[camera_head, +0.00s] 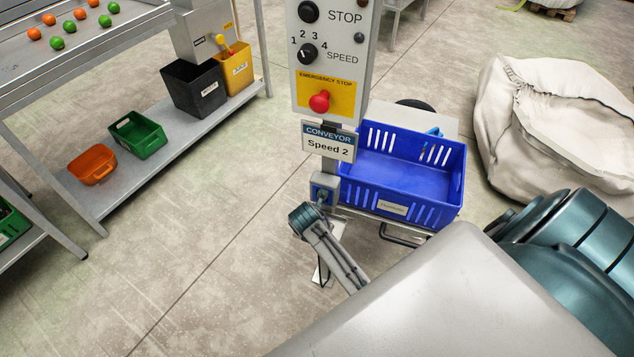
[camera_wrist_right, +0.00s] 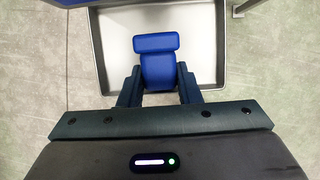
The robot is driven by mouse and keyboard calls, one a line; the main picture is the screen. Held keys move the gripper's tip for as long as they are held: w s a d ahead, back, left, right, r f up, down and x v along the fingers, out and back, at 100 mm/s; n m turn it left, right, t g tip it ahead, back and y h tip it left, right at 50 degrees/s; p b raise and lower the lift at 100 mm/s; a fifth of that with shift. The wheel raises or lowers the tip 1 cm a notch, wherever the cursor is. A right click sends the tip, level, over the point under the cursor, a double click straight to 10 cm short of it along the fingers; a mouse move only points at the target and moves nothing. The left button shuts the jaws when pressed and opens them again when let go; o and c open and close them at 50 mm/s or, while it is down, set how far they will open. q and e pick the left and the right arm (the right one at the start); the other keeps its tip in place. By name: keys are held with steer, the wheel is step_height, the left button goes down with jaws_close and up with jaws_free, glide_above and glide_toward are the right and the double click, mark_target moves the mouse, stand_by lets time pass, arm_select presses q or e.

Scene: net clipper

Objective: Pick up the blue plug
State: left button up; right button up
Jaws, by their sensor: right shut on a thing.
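The blue plug (camera_wrist_right: 158,68) shows in the right wrist view, with a wider block at its top end and a rounded body below. My right gripper (camera_wrist_right: 159,88) is shut on its body, one dark finger on each side. The plug is seen against a pale, rimmed tray (camera_wrist_right: 112,82); its height above the tray cannot be told. My left gripper is not in view.
In the head view a blue slotted crate (camera_head: 405,185) stands beside a control post (camera_head: 330,60) with a red emergency button and a "Speed 2" sign (camera_head: 328,142). A white sack (camera_head: 545,120) lies right. Shelves with bins (camera_head: 140,133) stand left. Floor between is clear.

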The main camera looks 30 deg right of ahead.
steer(key=shift+r, duration=0.35)
step_height(320, 180, up, 2)
steer(key=shift+r, duration=0.15)
steer(key=s+d+r, duration=0.1)
steer(key=s+d, duration=0.2)
steer(key=s, duration=0.4)
steer(key=s+d+b, duration=0.1)
steer(key=s+d, duration=0.2)
steer(key=s, duration=0.4)
steer(key=shift+s+d+r+b, duration=0.3)
steer(key=shift+s+r, duration=0.05)
